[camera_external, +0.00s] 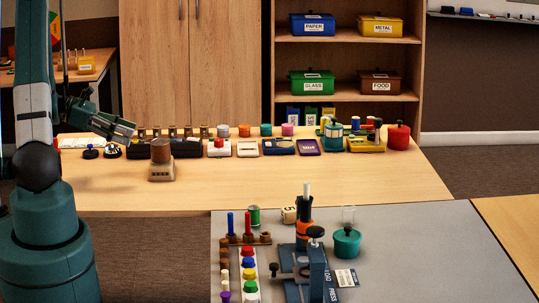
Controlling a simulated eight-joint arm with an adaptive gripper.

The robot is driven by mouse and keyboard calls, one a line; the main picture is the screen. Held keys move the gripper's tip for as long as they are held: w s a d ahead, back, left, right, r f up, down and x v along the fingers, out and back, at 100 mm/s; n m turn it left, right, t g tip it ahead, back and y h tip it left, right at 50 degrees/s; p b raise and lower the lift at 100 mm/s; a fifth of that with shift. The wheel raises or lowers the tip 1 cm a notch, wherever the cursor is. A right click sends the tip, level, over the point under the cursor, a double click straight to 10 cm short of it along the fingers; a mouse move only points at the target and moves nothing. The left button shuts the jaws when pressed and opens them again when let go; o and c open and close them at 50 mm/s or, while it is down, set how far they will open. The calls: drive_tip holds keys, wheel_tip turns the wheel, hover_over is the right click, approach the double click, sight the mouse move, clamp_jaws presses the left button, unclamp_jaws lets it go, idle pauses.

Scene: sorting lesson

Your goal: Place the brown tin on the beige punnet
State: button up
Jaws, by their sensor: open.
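The brown tin (160,150) is a short upright cylinder. It sits on top of the beige punnet (161,173), a small pale box with slots in its front, near the middle left of the wooden table. From this angle I cannot tell whether its base is sunk below the rim. My gripper (133,130) is open and empty, up and to the left of the tin and apart from it. Its fingers point right and are small in this view.
A row of small items, including a dark tray (185,148), a white box (248,149) and a red pot (398,136), lines the table's back. The grey bench (420,260) in front carries a press (315,270) and a teal pot (346,242). The table right of the punnet is clear.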

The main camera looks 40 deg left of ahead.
idle(0.7)
drive_tip(key=w+d+r+m+g+y, duration=0.1)
drive_tip(key=d+r+m+g+y, duration=0.1)
drive_tip(key=d+r+m, duration=0.5)
drive_tip(key=w+d+r+m+g+y, duration=0.1)
drive_tip(key=d+r+m+g+y, duration=0.15)
drive_tip(key=d, duration=0.95)
drive_tip(key=s+d+r+m+t+y, duration=0.1)
drive_tip(key=s+d+r+m+y, duration=0.1)
drive_tip(key=s+d+r+m, duration=0.2)
drive_tip(key=s+d+r+m+t+y, duration=0.1)
drive_tip(key=s+d+r+m+y, duration=0.2)
drive_tip(key=s+d+m, duration=0.6)
drive_tip(key=shift+s+d+r+m, duration=0.2)
drive_tip(key=shift+s+r+m, duration=0.6)
drive_tip(key=shift+m, duration=1.45)
drive_tip(key=shift+w+r, duration=0.1)
drive_tip(key=shift+w, duration=0.05)
